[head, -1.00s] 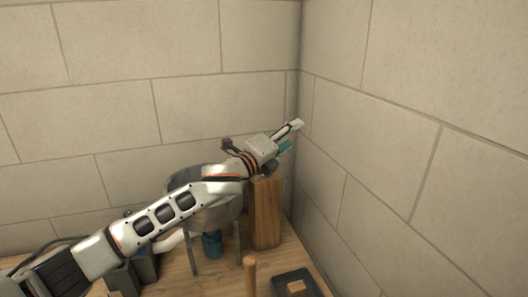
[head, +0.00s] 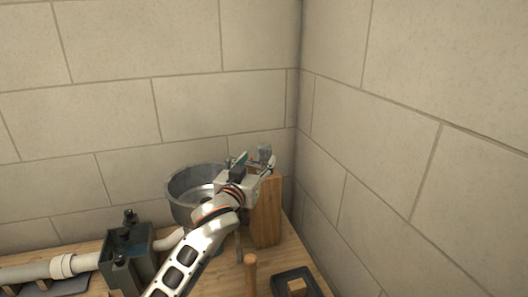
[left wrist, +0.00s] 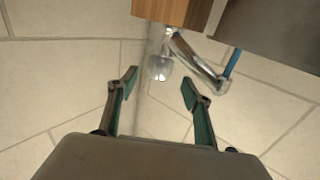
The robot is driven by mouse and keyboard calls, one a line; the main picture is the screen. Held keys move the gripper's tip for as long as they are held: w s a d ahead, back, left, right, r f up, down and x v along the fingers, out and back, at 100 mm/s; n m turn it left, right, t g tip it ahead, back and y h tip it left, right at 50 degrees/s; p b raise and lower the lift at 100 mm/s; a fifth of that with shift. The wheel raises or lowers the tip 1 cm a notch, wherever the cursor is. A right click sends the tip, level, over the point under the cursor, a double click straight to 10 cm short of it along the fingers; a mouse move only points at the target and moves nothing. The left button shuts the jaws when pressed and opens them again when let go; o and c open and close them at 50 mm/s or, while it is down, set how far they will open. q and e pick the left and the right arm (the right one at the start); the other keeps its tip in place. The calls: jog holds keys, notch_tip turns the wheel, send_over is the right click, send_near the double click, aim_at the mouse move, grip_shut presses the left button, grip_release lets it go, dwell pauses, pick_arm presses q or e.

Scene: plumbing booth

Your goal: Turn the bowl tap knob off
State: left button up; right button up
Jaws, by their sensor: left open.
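The metal bowl (head: 180,200) stands beside the wooden post (head: 266,215) in the back corner of the bench. In the left wrist view, a chrome tap spout (left wrist: 197,57) curves from near the post toward the bowl's edge (left wrist: 275,35). The pale tap knob (left wrist: 160,68) shows between and just beyond my left fingertips, with no visible contact. My left gripper (left wrist: 159,88) is open and empty, one finger to each side of the knob. In the head view my left gripper (head: 254,160) is above the post's top, partly covering the bowl and tap. My right gripper is not in view.
A grey box-shaped fixture (head: 128,258) with a white pipe (head: 45,270) stands at the left. A wooden peg (head: 250,272) and a dark tray (head: 296,284) are at the front right. Block walls close in behind and to the right of the post.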

aim_at(262, 154)
pick_arm(q)
jog(key=shift+x, duration=3.5)
jog(key=shift+d, duration=0.1)
jog(key=c, duration=1.1)
